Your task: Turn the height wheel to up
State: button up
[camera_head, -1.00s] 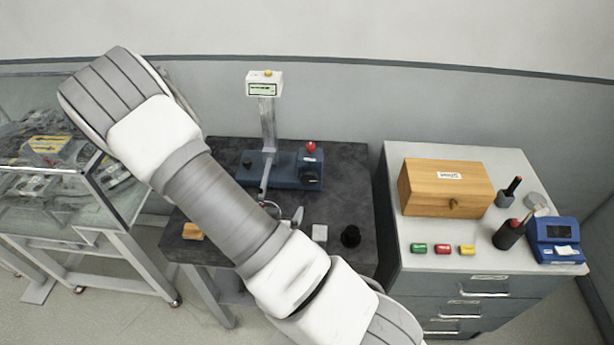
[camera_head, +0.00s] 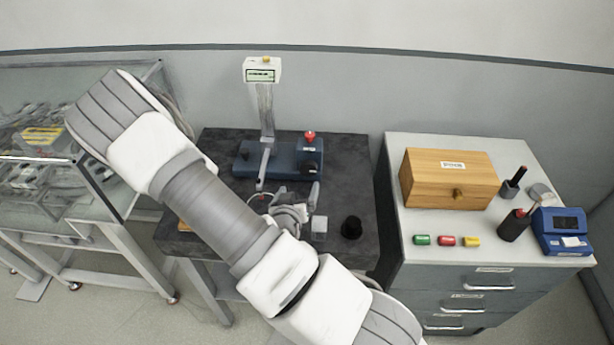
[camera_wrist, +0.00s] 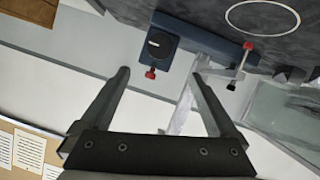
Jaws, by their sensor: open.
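A blue instrument base (camera_head: 285,162) stands at the back of the dark table, with a grey column (camera_head: 267,115) and a display head (camera_head: 262,71). A dark round knob (camera_head: 310,167), the wheel-like part I can make out, is on its right end, below a red knob (camera_head: 309,137). In the wrist view the dark round knob (camera_wrist: 158,46) with a pale mark and the red knob (camera_wrist: 150,74) appear between and beyond my fingertips. My gripper (camera_wrist: 160,73) is open and empty, apart from the knob. In the head view my arm partly hides it. The wheel's setting is unreadable.
A white block (camera_head: 320,225) and a black cylinder (camera_head: 351,228) stand at the table's front right. A pale ring (camera_wrist: 262,15) lies on the table. A drawer cabinet (camera_head: 400,180) with a wooden box (camera_head: 449,180) is right; a glass case (camera_head: 45,215) is left.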

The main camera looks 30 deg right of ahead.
aim_at(307, 169)
jog(key=b+x, duration=1)
jog(key=x, duration=0.3)
jog(key=shift+d, duration=0.15)
dwell(0.4)
jog(key=c, duration=1.4)
jog(key=shift+o, duration=0.2)
jog(key=shift+w, duration=0.1)
